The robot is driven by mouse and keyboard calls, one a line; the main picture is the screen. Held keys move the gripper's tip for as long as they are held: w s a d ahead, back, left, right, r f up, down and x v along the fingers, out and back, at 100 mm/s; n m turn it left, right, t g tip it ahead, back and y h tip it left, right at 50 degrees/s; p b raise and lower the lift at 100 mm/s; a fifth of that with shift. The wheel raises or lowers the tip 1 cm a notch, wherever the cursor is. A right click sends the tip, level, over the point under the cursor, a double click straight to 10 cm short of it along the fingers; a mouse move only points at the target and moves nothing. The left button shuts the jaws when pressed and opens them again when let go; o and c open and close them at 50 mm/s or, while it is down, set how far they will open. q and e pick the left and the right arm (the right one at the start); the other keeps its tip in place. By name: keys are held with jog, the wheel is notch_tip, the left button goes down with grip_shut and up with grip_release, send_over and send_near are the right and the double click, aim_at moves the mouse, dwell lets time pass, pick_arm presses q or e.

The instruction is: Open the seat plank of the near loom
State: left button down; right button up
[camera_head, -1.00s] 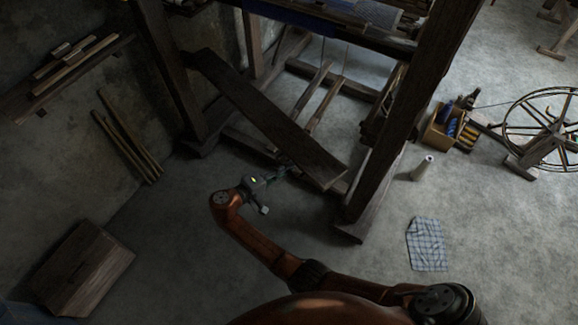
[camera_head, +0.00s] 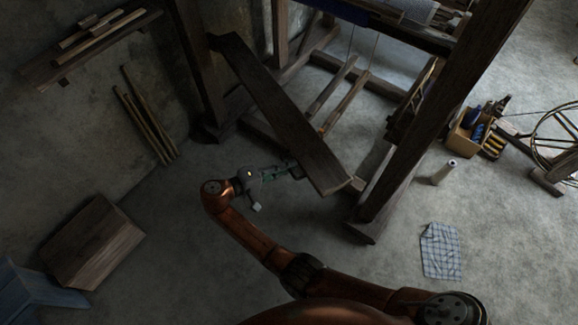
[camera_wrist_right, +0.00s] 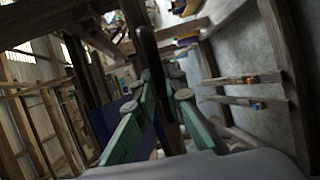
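The seat plank (camera_head: 283,112) of the near loom is a long dark board in the head view. It slants from the left post down to near the foot of the right post (camera_head: 437,115). The exact contact is too dark to see. My left gripper is out of view.
A wooden chest (camera_head: 92,243) and a blue object (camera_head: 35,290) are at the lower left. Sticks (camera_head: 143,120) lean on the wall. A pale cone (camera_head: 442,172), a checked cloth (camera_head: 440,250) and a box of spools (camera_head: 468,132) are on the right. Floor before the plank is clear.

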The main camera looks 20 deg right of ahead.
jog(key=o, duration=0.4)
jog(key=v, duration=0.7)
jog(key=shift+a, duration=0.25)
jog(key=shift+r, duration=0.1)
jog(key=shift+c, duration=0.5)
